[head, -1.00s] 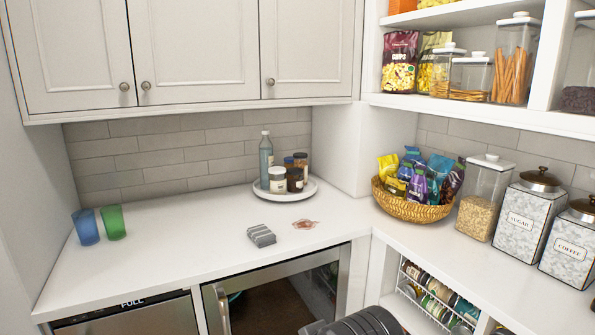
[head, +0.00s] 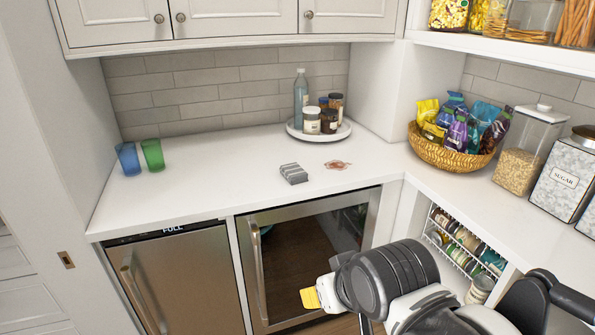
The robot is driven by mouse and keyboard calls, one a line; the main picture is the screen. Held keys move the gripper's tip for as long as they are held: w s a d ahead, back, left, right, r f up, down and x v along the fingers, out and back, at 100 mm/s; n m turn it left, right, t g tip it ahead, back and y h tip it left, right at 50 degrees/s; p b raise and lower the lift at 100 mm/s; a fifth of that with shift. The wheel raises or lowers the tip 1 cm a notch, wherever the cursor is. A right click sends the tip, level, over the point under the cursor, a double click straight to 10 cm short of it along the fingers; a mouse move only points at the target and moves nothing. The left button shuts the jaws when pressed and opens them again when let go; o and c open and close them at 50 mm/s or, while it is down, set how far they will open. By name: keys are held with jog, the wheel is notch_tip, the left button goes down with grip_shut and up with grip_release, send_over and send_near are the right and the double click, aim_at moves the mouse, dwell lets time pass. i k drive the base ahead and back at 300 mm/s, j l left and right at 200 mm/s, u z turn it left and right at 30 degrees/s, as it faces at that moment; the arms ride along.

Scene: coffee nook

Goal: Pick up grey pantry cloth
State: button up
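The grey pantry cloth (head: 293,173) lies folded, with lighter stripes, on the white counter in the head view, near its front edge above the glass-fronted appliance. A reddish-brown stain (head: 337,164) is on the counter just to its right. My arm comes in from the lower right. The end of my gripper (head: 312,299) shows as a yellow tip in front of the appliance door, below the counter and well apart from the cloth. The fingers are mostly hidden, so whether they are open or shut does not show.
A blue glass (head: 129,159) and a green glass (head: 152,154) stand at the counter's left. A round white tray (head: 319,135) with a bottle and jars is behind the cloth. A snack basket (head: 449,158) stands right. The counter (head: 215,180) left of the cloth is clear.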

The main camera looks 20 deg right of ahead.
aim_at(294, 174)
jog(key=i+l, duration=0.2)
jog(key=i, duration=0.25)
jog(key=i+l, duration=0.2)
jog(key=i, duration=0.25)
jog(key=i+l, duration=0.2)
jog(key=i, duration=0.25)
